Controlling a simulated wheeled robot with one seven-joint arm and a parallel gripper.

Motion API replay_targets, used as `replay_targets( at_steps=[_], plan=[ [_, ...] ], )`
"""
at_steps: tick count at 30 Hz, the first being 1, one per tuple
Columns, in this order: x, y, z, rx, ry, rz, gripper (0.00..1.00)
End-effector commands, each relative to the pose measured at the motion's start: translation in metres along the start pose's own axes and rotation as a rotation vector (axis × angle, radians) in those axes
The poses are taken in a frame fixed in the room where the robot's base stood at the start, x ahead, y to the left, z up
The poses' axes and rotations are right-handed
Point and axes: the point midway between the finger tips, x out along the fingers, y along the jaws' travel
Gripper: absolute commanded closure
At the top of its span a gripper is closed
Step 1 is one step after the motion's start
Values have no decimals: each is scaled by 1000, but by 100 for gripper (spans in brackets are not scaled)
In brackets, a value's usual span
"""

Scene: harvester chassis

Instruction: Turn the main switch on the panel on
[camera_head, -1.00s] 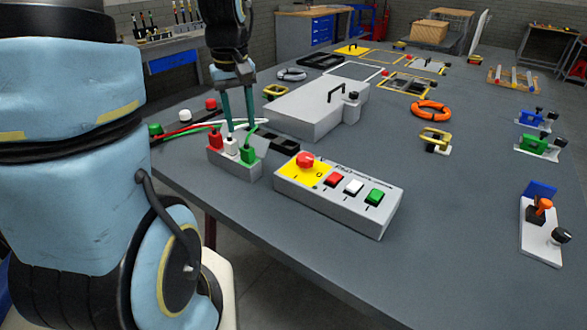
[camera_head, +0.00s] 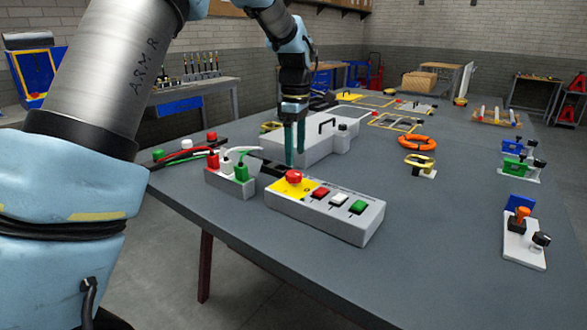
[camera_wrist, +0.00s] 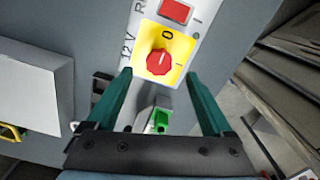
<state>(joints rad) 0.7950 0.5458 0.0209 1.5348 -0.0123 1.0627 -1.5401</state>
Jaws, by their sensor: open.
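The panel is a grey box (camera_head: 330,212) near the table's front edge. Its main switch is a red rotary knob (camera_head: 293,176) on a yellow plate at the panel's left end. In the wrist view, the knob (camera_wrist: 160,62) shows on the yellow plate (camera_wrist: 152,36), with a "0" mark above it and a line mark to its right. Its exact pointing direction is hard to tell. My gripper (camera_head: 295,157) is open and points down just above the knob. In the wrist view, the fingertips (camera_wrist: 159,77) lie on either side of the lower plate; I see no contact.
Red, white and green buttons (camera_head: 339,199) lie along the panel right of the knob. A connector block with cables (camera_head: 232,187) stands close to its left. A large grey box with a handle (camera_head: 310,145) is behind. The table right of the panel (camera_head: 440,215) is clear.

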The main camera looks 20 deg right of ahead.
Motion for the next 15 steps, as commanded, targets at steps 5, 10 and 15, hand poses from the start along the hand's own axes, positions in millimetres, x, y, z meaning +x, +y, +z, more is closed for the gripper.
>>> replay_targets(
  at_steps=[5, 10, 15],
  plan=[
    [31, -1, 0, 0, -1, -3, 15],
    [49, 0, -1, -1, 0, 0, 15],
    [56, 0, -1, 0, 0, 1, 15]
  ],
)
